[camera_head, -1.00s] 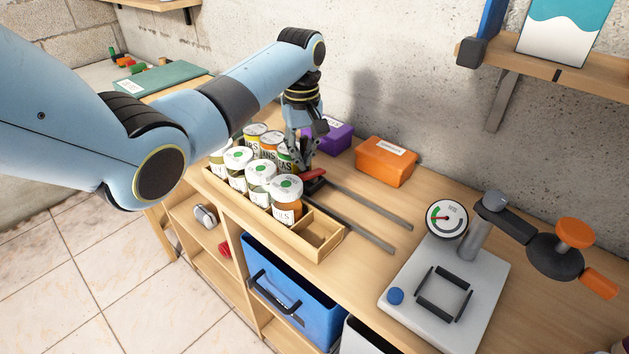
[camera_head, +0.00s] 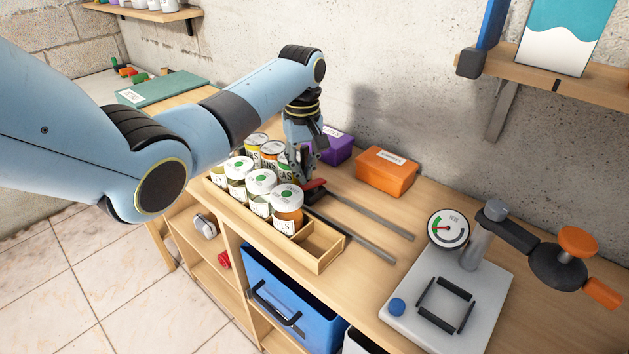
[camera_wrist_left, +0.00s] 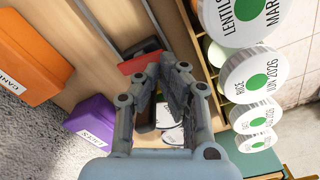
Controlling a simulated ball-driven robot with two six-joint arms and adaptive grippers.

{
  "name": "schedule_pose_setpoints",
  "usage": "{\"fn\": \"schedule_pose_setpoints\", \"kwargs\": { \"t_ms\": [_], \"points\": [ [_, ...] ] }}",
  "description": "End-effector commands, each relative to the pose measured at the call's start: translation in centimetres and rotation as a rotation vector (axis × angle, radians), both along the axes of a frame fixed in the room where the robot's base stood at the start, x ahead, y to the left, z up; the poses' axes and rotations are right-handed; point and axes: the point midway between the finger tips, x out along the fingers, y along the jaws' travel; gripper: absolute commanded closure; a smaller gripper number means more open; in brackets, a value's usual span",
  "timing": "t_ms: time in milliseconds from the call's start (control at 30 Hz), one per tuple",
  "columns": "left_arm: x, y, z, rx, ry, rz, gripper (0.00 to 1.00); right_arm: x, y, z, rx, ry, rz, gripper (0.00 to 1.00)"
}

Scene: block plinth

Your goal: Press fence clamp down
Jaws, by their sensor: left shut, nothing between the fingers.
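In the left wrist view the red lever (camera_wrist_left: 140,63) lies just beyond the fingertips. My left gripper (camera_head: 303,176) points down at the lever's left end, with its fingers shut and empty. The shut fingers (camera_wrist_left: 163,72) also show in the left wrist view and hide part of the clamp. I cannot tell whether they touch the lever. My right gripper is not in view.
A wooden tray (camera_head: 327,262) of labelled jars stands close in front of the gripper. A purple box (camera_head: 333,150) and an orange box (camera_head: 386,172) stand behind. A grey stand with a dial (camera_head: 447,229) is at right. The bench between rails and stand is clear.

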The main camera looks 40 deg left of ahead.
Motion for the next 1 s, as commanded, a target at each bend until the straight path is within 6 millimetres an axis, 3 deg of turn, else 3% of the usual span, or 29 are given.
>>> {"fn": "schedule_pose_setpoints", "kwargs": {
  "t_ms": [1000],
  "points": [
    [0.01, -0.01, -0.8, 0.0, 0.0, 0.0, 1.0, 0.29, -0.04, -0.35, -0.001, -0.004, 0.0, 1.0]
  ]
}}
